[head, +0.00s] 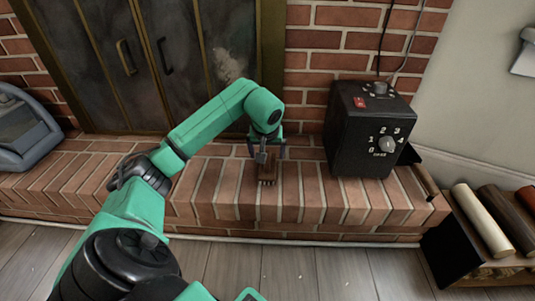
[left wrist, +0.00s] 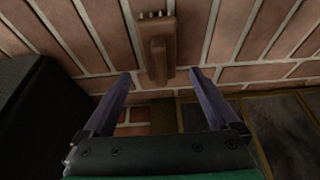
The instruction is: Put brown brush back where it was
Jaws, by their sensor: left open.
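The brown brush (head: 268,172) is on the brick hearth ledge (head: 330,205), in front of the brick wall. In the left wrist view the brush (left wrist: 157,50) lies at the top middle, with a raised handle and a few pale bristle tips at its far end. My left gripper (head: 267,152) is above the brush in the head view, its fingers pointing down. In the left wrist view my left gripper (left wrist: 160,75) is open, with its fingers apart on either side of the near end of the brush. Nothing is between the fingertips except part of that end. My right gripper is not in view.
A black box with a numbered dial (head: 370,128) stands just right of the brush. A grey-blue device (head: 25,135) sits at the far left of the ledge. Dark fireplace doors (head: 150,60) are behind my arm. A log rack (head: 455,240) stands at lower right.

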